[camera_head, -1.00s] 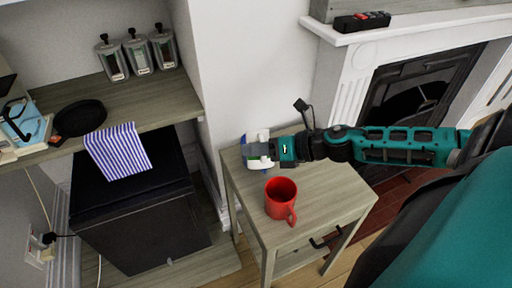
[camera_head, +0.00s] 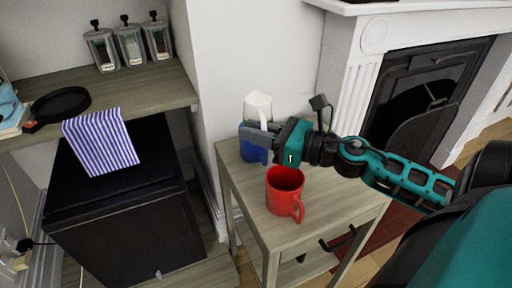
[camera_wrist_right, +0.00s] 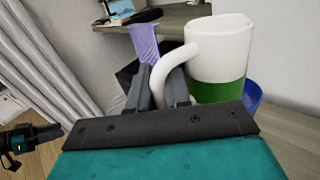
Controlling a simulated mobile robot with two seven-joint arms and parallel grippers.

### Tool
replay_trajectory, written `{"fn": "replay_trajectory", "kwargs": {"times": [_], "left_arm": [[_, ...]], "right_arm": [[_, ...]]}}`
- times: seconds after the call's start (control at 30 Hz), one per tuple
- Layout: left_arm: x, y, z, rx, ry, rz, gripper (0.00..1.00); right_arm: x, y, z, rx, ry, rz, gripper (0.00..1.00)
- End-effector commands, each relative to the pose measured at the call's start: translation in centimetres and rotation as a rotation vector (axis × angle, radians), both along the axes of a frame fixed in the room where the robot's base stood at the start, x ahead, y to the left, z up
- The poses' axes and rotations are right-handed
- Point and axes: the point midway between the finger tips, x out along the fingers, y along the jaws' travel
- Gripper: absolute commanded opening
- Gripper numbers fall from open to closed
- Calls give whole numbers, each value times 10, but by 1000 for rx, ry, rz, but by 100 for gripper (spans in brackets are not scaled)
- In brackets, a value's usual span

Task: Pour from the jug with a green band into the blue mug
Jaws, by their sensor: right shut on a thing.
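The white jug with a green band (camera_wrist_right: 217,92) is upright or only slightly tilted in the right wrist view. Its handle (camera_wrist_right: 172,68) is between the fingers of my right gripper (camera_wrist_right: 163,85), which is shut on it. In the head view the jug (camera_head: 257,105) shows just above and behind my right gripper (camera_head: 266,137), its lower part hidden. The blue mug (camera_head: 249,150) stands on the small table, partly covered by the gripper; its rim also shows behind the jug (camera_wrist_right: 254,95).
A red mug (camera_head: 283,192) stands on the small table (camera_head: 250,216), close in front of my right gripper. A shelf at the left holds a black pan (camera_head: 61,103), a striped cloth (camera_head: 100,142) and several canisters (camera_head: 130,45). A fireplace (camera_head: 425,95) is at the right.

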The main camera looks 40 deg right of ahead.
Motion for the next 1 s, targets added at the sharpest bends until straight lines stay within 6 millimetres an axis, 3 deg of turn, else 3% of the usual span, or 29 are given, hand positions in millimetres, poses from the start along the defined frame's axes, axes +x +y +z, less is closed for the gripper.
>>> {"fn": "replay_trajectory", "kwargs": {"times": [0.07, 0.53, 1.0], "left_arm": [[0, 0, -11, -2, -1, 0, 43], [0, -1, -9, -2, -2, 0, 43], [0, 0, 32, -3, -2, 0, 43]], "right_arm": [[1, 0, -4, -13, -28, -1, 0], [1, 0, 2, -25, -46, 0, 0], [1, -1, 42, -23, -45, -1, 0]]}}
